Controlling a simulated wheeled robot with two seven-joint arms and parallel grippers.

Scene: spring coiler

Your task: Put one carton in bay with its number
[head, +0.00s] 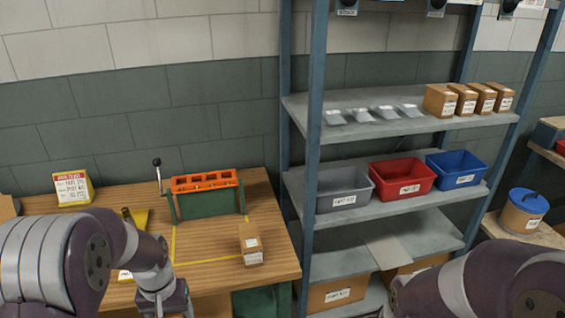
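A small brown carton (250,245) with white labels stands on the wooden workbench (268,205), at the right of a yellow-outlined area. Its label is too small to read. Several similar cartons (457,102) stand in a row at the right of the upper shelf (405,126). Left of them on that shelf are several small grey pieces (361,114) with white labels, with no carton on them. My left arm reaches over the bench's front left, left of the carton; its fingers are below the picture edge. My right arm shows at bottom right; its gripper is out of view.
An orange-topped green fixture (205,183) with a lever stands behind the carton. A yellow-and-red sign (73,188) stands at back left. Grey (343,190), red (402,180) and blue (457,169) bins fill the middle shelf. A blue shelf post (314,150) rises between bench and shelves.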

